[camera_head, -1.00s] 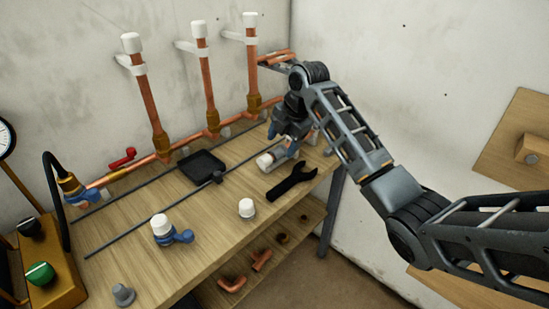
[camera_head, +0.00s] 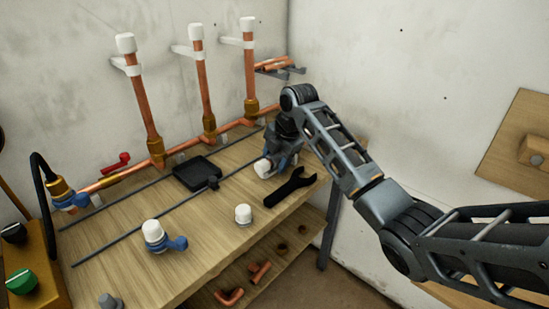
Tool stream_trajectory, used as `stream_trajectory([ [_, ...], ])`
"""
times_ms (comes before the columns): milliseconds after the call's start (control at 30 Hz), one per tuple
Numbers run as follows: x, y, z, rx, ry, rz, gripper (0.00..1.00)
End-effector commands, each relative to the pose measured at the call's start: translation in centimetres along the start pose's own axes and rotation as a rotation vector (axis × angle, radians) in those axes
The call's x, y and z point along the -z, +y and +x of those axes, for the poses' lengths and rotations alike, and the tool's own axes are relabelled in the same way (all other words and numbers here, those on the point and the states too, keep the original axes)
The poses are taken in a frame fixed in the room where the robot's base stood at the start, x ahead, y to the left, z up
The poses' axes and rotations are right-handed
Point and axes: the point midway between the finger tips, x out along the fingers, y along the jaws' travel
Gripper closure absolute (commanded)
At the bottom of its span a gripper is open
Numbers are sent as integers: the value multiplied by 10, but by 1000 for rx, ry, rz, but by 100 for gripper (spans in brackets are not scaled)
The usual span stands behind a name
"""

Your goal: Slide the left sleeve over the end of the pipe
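Three upright copper pipes with white ends stand along the wall: the left pipe (camera_head: 141,100), the middle pipe (camera_head: 203,88) and the right pipe (camera_head: 249,75). A blue fitting with a white top (camera_head: 154,236) stands at the bench's front left. A small white cap-like piece (camera_head: 243,214) stands right of it. Another white-ended piece with blue on it (camera_head: 264,168) lies at my gripper (camera_head: 277,160). The fingers point down beside it and are largely hidden by my wrist, so their grip is unclear. I cannot tell which piece is the left sleeve.
A black wrench (camera_head: 290,187) lies right of the small white piece. A black tray (camera_head: 195,173) and two dark rods lie mid-bench. A control box with a green knob (camera_head: 22,280) stands at the left. Copper elbows (camera_head: 260,272) lie on the lower shelf.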

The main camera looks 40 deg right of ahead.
Motion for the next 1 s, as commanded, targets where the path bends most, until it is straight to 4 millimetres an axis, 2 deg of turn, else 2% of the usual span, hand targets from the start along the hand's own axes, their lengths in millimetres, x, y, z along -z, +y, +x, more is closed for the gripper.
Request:
stream_trajectory([
  [33, 0, 0, 0, 0, 0, 0, 49],
  [333, 0, 0, 0, 0, 0, 0, 77],
  [567, -5, 0, 0, 0, -1, 1, 77],
  [967, -26, 0, 0, 0, -1, 1, 77],
  [1000, -26, 0, 0, 0, 0, 0, 53],
])
